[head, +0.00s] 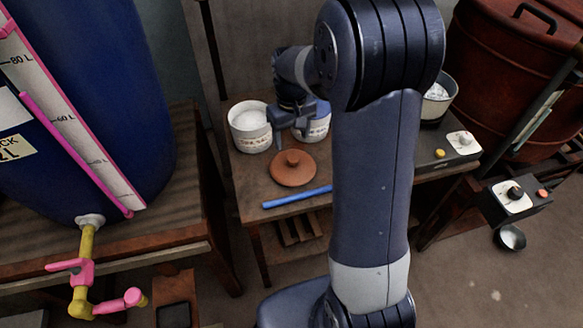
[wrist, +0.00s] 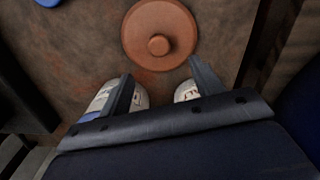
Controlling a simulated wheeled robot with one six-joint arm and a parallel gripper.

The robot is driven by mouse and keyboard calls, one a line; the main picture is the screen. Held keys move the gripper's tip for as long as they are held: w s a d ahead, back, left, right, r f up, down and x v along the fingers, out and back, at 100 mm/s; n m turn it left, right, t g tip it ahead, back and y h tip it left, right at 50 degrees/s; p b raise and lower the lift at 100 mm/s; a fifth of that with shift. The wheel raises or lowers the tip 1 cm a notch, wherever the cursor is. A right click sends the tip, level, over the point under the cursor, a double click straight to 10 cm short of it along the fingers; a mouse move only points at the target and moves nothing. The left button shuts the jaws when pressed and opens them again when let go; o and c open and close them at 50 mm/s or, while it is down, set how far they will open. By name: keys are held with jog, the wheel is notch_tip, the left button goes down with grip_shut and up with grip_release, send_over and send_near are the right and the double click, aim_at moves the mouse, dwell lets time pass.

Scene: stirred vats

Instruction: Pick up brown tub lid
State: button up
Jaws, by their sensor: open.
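The brown tub lid (head: 293,169) is round with a small knob in its middle and lies flat on the small wooden table. It also shows in the wrist view (wrist: 160,36), at top centre, whole and uncovered. My gripper (head: 291,138) is above the table, just behind the lid in the head view and apart from it. In the wrist view my gripper (wrist: 160,85) has its two fingers spread, with nothing between the tips; the lid lies beyond them. My arm hides part of the table's right side in the head view.
A white tub of white powder (head: 250,128) stands left of my gripper, and another white tub (head: 318,125) right behind it. A blue stick (head: 297,197) lies at the table's front. A blue vat (head: 85,100) stands left, a dark red vat (head: 505,60) right.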

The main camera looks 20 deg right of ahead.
aim_at(293, 158)
jog(key=f, duration=0.8)
jog(key=shift+s+f+b, duration=0.3)
jog(key=shift+f+b, duration=0.05)
jog(key=shift+f, duration=0.05)
jog(key=shift+c, duration=0.3)
jog(key=c, duration=1.1)
jog(key=shift+s, duration=0.1)
